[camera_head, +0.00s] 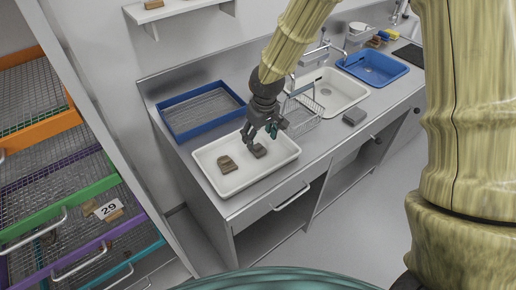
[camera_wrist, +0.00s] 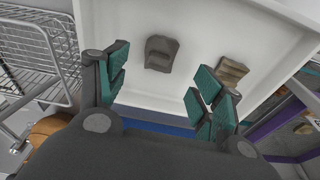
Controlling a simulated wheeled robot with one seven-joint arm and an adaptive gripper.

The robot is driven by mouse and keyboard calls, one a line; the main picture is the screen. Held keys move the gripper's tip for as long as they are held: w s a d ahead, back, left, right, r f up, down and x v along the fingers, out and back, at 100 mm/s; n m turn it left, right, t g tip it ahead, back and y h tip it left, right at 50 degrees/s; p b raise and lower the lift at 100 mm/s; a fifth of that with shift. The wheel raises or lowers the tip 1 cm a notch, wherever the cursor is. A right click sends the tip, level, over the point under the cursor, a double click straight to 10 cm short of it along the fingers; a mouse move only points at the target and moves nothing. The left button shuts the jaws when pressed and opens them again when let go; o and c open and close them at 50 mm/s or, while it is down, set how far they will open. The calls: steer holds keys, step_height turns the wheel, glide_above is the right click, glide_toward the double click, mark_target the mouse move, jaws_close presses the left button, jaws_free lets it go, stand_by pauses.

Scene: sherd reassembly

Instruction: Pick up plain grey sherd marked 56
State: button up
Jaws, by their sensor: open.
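A plain grey sherd (camera_head: 259,151) lies in the white tray (camera_head: 226,192), right of the middle. It also shows in the wrist view (camera_wrist: 161,53), flat on the white tray floor; I cannot read a number on it. My gripper (camera_head: 263,136) is above the tray, pointing down, close over the grey sherd. In the wrist view my gripper (camera_wrist: 158,85) has its teal pads wide apart with nothing between them. The grey sherd shows beyond the gap between the fingertips, and I see no contact.
A brownish ridged sherd (camera_head: 227,164) lies at the tray's left; it is at the right in the wrist view (camera_wrist: 232,70). A wire rack (camera_head: 304,112) stands right of the tray. A blue tray (camera_head: 202,110) is behind. A grey block (camera_head: 354,116) sits on the counter.

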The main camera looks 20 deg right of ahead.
mark_target(258, 147)
steer(key=shift+s+f, duration=0.1)
steer(key=shift+f, duration=0.25)
steer(key=shift+w+f+p, duration=0.2)
steer(key=shift+f+p, duration=0.1)
steer(key=shift+f, duration=0.5)
steer(key=shift+w+f+p, duration=0.15)
steer(key=shift+f+p, duration=0.15)
steer(key=shift+f, duration=0.55)
steer(key=shift+w+f+p, duration=0.2)
steer(key=shift+f+p, duration=0.1)
steer(key=shift+f, duration=0.5)
steer(key=c, duration=1.2)
